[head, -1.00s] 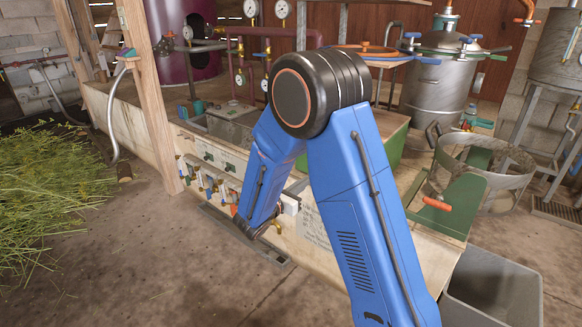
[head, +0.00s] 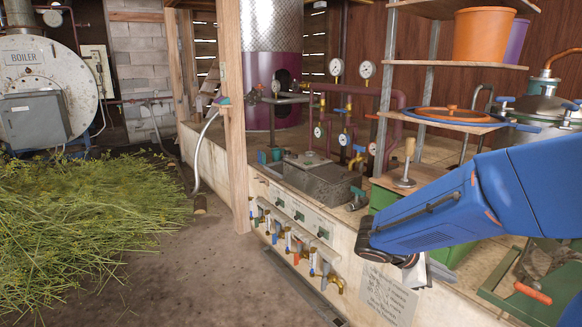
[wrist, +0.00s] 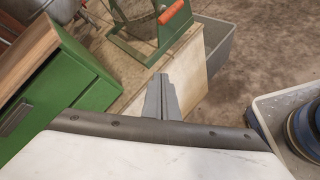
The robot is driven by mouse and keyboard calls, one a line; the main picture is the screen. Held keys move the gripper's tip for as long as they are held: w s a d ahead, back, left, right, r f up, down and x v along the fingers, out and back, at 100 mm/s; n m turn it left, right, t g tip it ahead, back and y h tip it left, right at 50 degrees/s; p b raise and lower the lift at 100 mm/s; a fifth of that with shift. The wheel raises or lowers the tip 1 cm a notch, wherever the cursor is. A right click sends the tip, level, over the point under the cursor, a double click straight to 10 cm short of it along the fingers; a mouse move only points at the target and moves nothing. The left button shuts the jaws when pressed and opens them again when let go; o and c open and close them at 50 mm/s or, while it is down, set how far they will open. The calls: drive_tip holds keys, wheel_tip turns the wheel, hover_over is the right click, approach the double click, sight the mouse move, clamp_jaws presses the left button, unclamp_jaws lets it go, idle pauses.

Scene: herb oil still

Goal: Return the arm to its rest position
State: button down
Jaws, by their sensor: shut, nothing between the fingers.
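My blue arm reaches in from the right edge of the head view, folded at the elbow. My gripper (head: 428,272) shows there only in part, below the dark wrist joint and in front of the bench front. In the wrist view its grey fingers (wrist: 162,97) are together with nothing between them. They point toward the bench's end corner and touch nothing that I can see.
A green drawer box (wrist: 58,85) and a red-handled green stand (wrist: 150,25) are close to my gripper. A grey bin (wrist: 228,45) stands beyond the bench end. Several taps (head: 300,245) line the bench front. Cut herbs (head: 80,215) cover the left floor; the middle floor is clear.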

drive_tip(key=s+a+m+y, duration=0.2)
drive_tip(key=s+m+y, duration=0.35)
drive_tip(key=s, duration=0.65)
drive_tip(key=s+a+r+m+t+y, duration=0.3)
drive_tip(key=s+a+m+y, duration=0.3)
drive_tip(key=s+a+m, duration=0.1)
drive_tip(key=shift+a+t, duration=0.3)
drive_tip(key=shift+a, duration=0.6)
drive_tip(key=shift+s, duration=0.1)
